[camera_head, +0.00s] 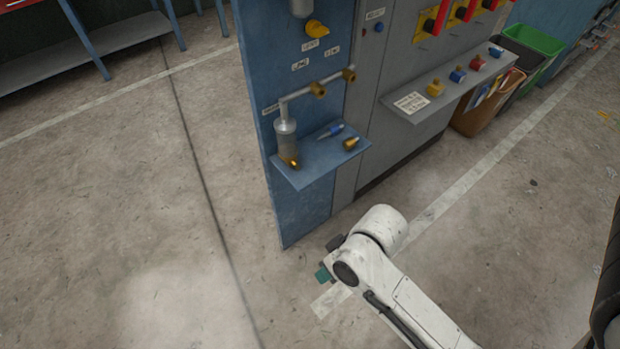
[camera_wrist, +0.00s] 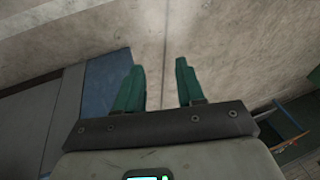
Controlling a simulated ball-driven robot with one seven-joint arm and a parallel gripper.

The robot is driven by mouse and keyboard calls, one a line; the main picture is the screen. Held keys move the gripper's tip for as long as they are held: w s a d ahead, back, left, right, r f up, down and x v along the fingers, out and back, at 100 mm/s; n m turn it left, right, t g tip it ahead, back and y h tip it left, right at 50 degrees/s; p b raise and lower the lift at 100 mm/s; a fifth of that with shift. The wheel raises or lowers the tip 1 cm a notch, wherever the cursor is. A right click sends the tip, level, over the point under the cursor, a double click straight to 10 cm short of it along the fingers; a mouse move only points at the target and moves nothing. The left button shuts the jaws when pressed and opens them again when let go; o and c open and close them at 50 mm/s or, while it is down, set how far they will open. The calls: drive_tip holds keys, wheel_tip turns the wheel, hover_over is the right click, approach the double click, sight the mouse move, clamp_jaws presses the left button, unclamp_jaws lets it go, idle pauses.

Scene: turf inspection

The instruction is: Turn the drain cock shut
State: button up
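A grey pipe (camera_head: 300,95) runs along the blue panel, with a brass fitting (camera_head: 317,89) midway and another brass fitting (camera_head: 349,74) at its right end. A yellow knob (camera_head: 316,28) sits higher on the panel. I cannot tell for sure which of these is the drain cock, as the labels are too small to read. My gripper (camera_head: 323,273) is low in front of the panel's base, well below the pipe and apart from it. In the wrist view my gripper (camera_wrist: 160,66) has its two green fingers spread, with nothing between them.
A blue shelf (camera_head: 310,168) under the pipe bears a cylinder (camera_head: 287,141), a blue-tipped item (camera_head: 331,131) and brass pieces. A grey shelf (camera_head: 411,112) with coloured knobs juts out at right. Bins (camera_head: 487,104) stand beyond.

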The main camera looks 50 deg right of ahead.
drive_tip(key=w+a+f+m+t+y+b, duration=0.1)
drive_tip(key=w+f+m+t+y, duration=0.1)
drive_tip(key=w+m+t, duration=0.3)
drive_tip(key=m+t+h+b, duration=0.3)
drive_tip(key=m+t+h, duration=0.6)
drive_tip(key=m, duration=1.8)
approach(296, 166)
drive_tip(key=shift+n, duration=0.3)
drive_tip(key=p+x, duration=0.2)
drive_tip(key=x, duration=0.6)
drive_tip(key=shift+w+d, duration=0.15)
drive_tip(key=shift+w, duration=0.05)
drive_tip(key=shift+c, duration=0.4)
clamp_jaws()
